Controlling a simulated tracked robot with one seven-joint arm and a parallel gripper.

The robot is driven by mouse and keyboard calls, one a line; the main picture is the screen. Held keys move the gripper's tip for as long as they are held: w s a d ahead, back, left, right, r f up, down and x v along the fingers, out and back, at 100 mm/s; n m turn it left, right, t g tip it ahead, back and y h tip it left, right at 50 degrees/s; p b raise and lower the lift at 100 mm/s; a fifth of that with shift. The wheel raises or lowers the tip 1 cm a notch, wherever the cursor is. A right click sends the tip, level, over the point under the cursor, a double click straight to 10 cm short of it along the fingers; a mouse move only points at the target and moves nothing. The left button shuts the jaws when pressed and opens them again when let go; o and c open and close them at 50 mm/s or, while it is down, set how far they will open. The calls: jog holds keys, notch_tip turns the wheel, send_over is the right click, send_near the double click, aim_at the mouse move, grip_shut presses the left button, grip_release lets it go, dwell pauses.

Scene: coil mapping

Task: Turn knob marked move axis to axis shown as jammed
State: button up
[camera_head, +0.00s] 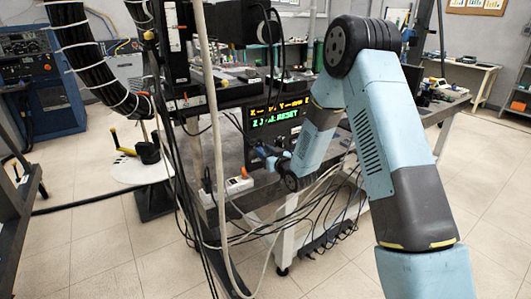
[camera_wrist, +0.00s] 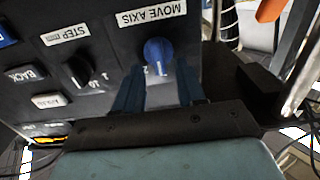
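The blue knob (camera_wrist: 158,55) sits on a dark panel under the white "MOVE AXIS" label (camera_wrist: 151,15) in the wrist view. A pale pointer line shows on the knob, and a small mark beside it looks like a Z. My gripper (camera_wrist: 159,77) is open, with its two blue fingers apart just below the knob, roughly one toward each side; I cannot tell if they touch it. In the head view the display (camera_head: 278,116) shows yellow text above green text that seems to read "Z JAM:RESET". My gripper (camera_head: 263,155) is beneath the display there, and the knob is not discernible.
A dark "STEP" knob (camera_wrist: 80,72) and a "BACK" button (camera_wrist: 27,73) are left of the blue knob. Loose cables (camera_head: 300,205) hang below the workbench. Tiled floor is free at right.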

jog(key=shift+c, duration=0.4)
grip_shut()
jog(key=shift+d, duration=0.1)
jog(key=m, duration=0.3)
jog(key=shift+w+d+m, duration=0.2)
jog(key=shift+d+m, duration=0.1)
jog(key=shift+m, duration=0.1)
jog(key=shift+w+d+f+m, duration=0.15)
jog(key=shift+d+m, duration=0.05)
jog(key=shift+m, duration=1.1)
jog(key=shift+w+d+f+m, duration=0.1)
jog(key=shift+d+m, duration=0.05)
jog(key=shift+m, duration=1.15)
